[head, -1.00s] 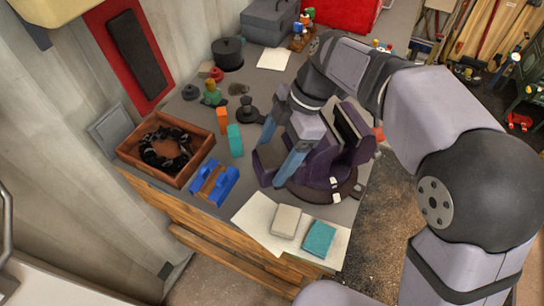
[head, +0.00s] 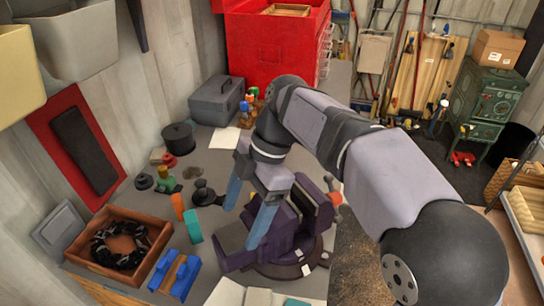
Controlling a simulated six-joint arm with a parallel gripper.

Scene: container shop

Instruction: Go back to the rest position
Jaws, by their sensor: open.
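My gripper (head: 240,226) is open, with its two grey-blue fingers spread apart and pointing down over the bench. Nothing shows between them. The fingers are in front of and beside the purple vise (head: 232,259), and one finger hides part of it. I cannot tell how far above the bench the tips are.
Left of the gripper on the bench are a teal block (head: 193,226), an orange block (head: 178,207), a black round-based piece (head: 205,195), and a blue tool holder (head: 184,280). A wooden tray (head: 84,262) holds a black chain. A grey toolbox (head: 213,102) and red cabinet (head: 265,55) stand behind.

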